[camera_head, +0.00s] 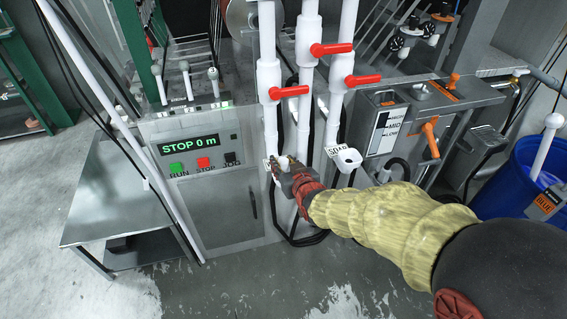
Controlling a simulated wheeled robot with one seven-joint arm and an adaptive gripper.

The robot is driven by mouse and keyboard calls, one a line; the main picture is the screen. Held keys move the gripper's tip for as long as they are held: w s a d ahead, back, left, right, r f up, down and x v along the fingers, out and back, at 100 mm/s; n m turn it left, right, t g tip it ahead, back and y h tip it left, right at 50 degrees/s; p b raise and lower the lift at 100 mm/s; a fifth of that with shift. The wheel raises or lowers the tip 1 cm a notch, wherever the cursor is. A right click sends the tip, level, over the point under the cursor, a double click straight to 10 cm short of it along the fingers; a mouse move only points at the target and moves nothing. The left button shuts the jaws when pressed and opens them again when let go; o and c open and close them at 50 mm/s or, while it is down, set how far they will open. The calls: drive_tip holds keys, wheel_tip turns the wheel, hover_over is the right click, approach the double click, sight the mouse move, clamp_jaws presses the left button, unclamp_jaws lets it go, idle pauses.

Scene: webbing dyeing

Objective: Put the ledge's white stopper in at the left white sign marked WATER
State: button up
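My gripper (283,172) reaches in from the right, in front of the lower ends of the white pipes. A small white piece (291,159) shows at its fingertips. I cannot tell whether it is a stopper in the grip or part of the plumbing, nor whether the fingers are shut. The edge of a small white sign (267,164) shows just left of the fingertips, its lettering hidden or too small. Another white sign (337,152), its lettering unclear, is to the right beside a white fitting (347,159). White ball-topped pieces (185,67) stand above the control panel.
Red valve levers (331,49) stick out from the pipes. A steel bench (108,199) stands left and a blue tub (508,181) right. Black hoses hang around my gripper.

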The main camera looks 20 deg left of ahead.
drive_tip(key=o, duration=0.4)
drive_tip(key=shift+s, duration=0.1)
drive_tip(key=v, duration=1.1)
drive_tip(key=shift+s+d+r, duration=0.15)
drive_tip(key=shift+s+d, duration=0.15)
